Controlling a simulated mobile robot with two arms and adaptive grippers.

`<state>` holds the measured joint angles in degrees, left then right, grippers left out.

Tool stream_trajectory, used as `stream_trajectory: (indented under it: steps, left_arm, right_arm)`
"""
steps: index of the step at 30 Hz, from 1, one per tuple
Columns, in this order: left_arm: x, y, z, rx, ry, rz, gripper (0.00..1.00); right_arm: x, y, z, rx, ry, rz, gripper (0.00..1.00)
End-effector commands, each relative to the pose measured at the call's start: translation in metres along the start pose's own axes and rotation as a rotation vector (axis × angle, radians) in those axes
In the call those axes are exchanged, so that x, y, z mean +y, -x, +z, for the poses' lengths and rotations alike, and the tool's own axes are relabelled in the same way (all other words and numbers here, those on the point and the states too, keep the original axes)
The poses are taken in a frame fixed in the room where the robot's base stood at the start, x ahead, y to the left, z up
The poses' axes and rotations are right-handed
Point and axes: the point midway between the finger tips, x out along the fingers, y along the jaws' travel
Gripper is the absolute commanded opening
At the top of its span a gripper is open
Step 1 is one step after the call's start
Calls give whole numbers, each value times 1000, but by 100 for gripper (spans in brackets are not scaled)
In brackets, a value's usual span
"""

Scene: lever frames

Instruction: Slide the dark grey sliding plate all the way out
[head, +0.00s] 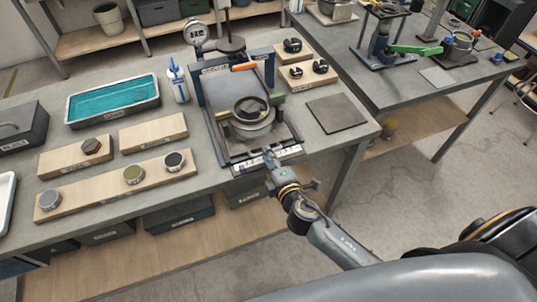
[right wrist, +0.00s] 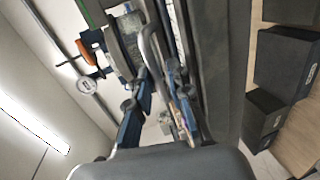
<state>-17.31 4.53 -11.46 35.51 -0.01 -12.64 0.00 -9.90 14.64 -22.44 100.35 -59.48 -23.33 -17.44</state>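The lever frame (head: 197,88) with blue posts stands on the bench in the head view. The dark grey sliding plate (head: 238,149) appears low in it, below a round metal vessel (head: 251,128); how far out it sits is hard to tell. My right gripper (head: 270,155) is at the frame's front edge, by a pale label strip. In the right wrist view my right gripper (right wrist: 161,76) has its fingers apart, with a bent grey bar (right wrist: 150,45) reaching between them. Whether the fingers touch the bar is unclear. My left gripper is not in view.
A loose dark square mat (head: 337,114) lies right of the frame. Wooden boards with small parts (head: 120,188) lie to the left, near a teal-filled tray (head: 113,101) and a bottle (head: 178,82). The floor in front of the bench is clear.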

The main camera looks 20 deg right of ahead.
Motion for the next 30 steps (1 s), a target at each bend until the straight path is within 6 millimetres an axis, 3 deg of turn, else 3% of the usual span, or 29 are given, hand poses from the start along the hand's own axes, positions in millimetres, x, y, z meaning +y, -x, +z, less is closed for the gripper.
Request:
stream_trajectory:
  steps: [6, 10, 21, 30]
  left_arm:
    - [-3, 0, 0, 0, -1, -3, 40]
    - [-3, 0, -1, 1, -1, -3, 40]
    - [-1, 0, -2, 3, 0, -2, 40]
    - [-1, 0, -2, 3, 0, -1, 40]
  right_arm:
    - [2, 0, 0, 0, 0, 3, 19]
    - [1, 11, 0, 0, -1, 2, 19]
    - [0, 88, 0, -1, -2, -1, 19]
    - [1, 120, 0, -1, 0, 3, 19]
